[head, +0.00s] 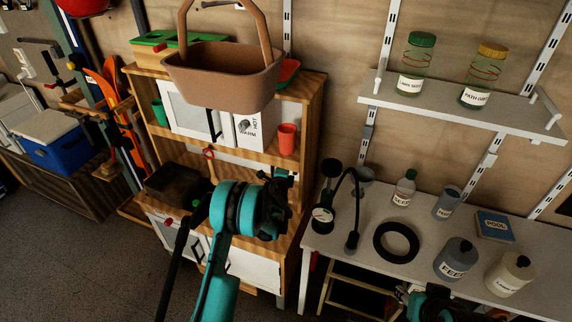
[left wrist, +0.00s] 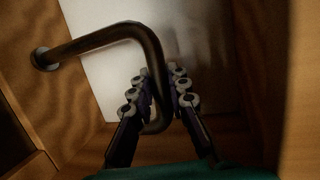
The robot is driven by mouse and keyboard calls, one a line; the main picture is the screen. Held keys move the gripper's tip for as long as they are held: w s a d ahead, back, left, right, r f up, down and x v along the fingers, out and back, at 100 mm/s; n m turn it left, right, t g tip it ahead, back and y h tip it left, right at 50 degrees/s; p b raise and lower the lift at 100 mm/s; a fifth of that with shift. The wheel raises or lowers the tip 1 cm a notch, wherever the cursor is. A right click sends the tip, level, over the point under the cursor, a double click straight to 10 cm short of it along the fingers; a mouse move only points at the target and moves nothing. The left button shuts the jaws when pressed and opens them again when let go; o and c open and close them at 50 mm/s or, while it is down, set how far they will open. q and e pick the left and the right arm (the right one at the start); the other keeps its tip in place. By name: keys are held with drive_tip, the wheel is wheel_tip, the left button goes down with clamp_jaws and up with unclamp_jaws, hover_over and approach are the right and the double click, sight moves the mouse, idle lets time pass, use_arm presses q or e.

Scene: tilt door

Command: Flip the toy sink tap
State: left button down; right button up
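The tap (left wrist: 108,36) is a dark, bent metal spout in the left wrist view. It comes out of a wooden surface at the left and curves downward. My left gripper (left wrist: 159,82) has one finger on each side of the down-turned end, close against it, and appears shut on it. In the head view my left arm reaches the right side of the wooden toy kitchen (head: 312,125). My left wrist hides most of the tap and the fingers there. Part of my right arm shows at the bottom right, with no fingers visible.
A brown basket (head: 222,75) stands on top of the toy kitchen, and a red cup (head: 287,139) on its shelf. A white table (head: 345,262) with bottles and a black ring (head: 396,243) stands at the right. Wooden panels flank the tap closely.

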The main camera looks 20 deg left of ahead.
use_arm(q)
drive_tip(key=c, duration=1.4)
unclamp_jaws()
drive_tip(key=shift+c, duration=0.2)
drive_tip(key=v, duration=1.2)
